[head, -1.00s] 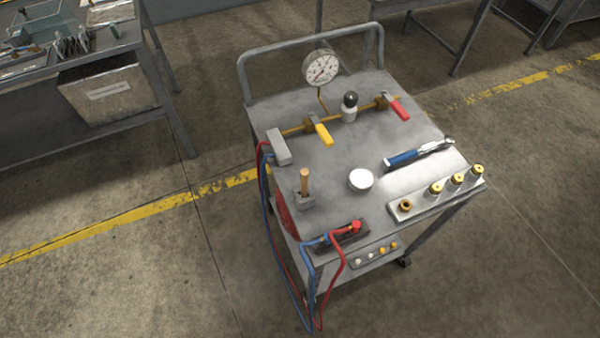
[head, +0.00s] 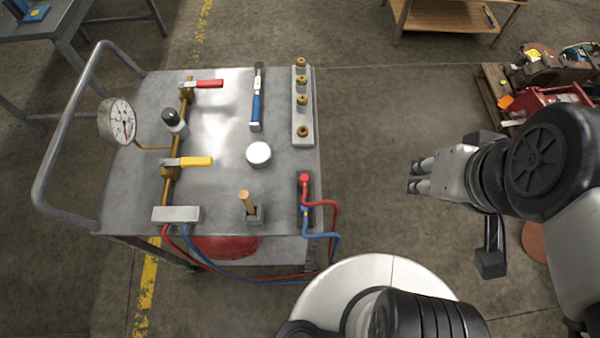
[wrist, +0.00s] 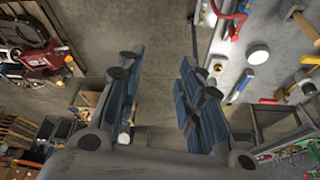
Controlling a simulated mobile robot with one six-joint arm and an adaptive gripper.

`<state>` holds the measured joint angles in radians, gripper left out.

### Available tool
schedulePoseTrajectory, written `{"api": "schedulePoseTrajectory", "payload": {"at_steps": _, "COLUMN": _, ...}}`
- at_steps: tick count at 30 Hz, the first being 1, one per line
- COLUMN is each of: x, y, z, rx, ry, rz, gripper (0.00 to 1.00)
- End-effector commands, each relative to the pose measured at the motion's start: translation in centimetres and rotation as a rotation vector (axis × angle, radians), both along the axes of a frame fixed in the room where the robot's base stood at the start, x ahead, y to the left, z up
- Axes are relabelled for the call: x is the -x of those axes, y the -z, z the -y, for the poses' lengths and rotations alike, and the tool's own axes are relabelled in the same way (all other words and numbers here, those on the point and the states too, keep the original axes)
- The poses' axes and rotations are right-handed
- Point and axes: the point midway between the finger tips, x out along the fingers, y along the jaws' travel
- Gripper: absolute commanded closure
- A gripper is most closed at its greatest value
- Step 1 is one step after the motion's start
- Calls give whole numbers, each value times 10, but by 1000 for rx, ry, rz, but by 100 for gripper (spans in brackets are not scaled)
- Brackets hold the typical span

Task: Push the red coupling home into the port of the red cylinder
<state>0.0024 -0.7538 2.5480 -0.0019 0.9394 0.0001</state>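The red hose also shows at the top of the wrist view (wrist: 238,18). I cannot pick out the red cylinder or its port for sure; red equipment (head: 545,102) lies on a pallet at the right. My gripper (head: 411,177) is over bare floor, right of the cart and apart from the coupling. In the wrist view its fingers (wrist: 160,62) stand apart, empty.
The cart top (head: 222,105) carries a gauge (head: 117,120), a yellow-handled valve (head: 190,161), a blue-handled tool (head: 257,102), a white round piece (head: 258,154) and a rack with several brass fittings (head: 296,118). Floor between cart and pallet is clear.

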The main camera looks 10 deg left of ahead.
Motion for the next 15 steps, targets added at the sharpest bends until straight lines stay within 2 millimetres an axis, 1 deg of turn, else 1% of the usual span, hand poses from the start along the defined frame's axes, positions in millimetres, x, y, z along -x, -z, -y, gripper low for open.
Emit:
{"api": "schedulePoseTrajectory", "payload": {"at_steps": 3, "x": -4, "y": -1, "z": -3, "rx": -8, "ry": 2, "rz": -10, "gripper": 59}}
{"api": "schedulePoseTrajectory", "payload": {"at_steps": 5, "x": -9, "y": -3, "z": -7, "rx": -17, "ry": 9, "rz": -26, "gripper": 59}}
{"api": "schedulePoseTrajectory", "payload": {"at_steps": 8, "x": -25, "y": -5, "z": -20, "rx": -44, "ry": 30, "rz": -67, "gripper": 59}}
{"api": "schedulePoseTrajectory", "payload": {"at_steps": 11, "x": -44, "y": -3, "z": -41, "rx": -73, "ry": 65, "rz": -124, "gripper": 59}}
{"api": "schedulePoseTrajectory", "payload": {"at_steps": 15, "x": -70, "y": 8, "z": -78, "rx": -101, "ry": 125, "rz": -206, "gripper": 59}}
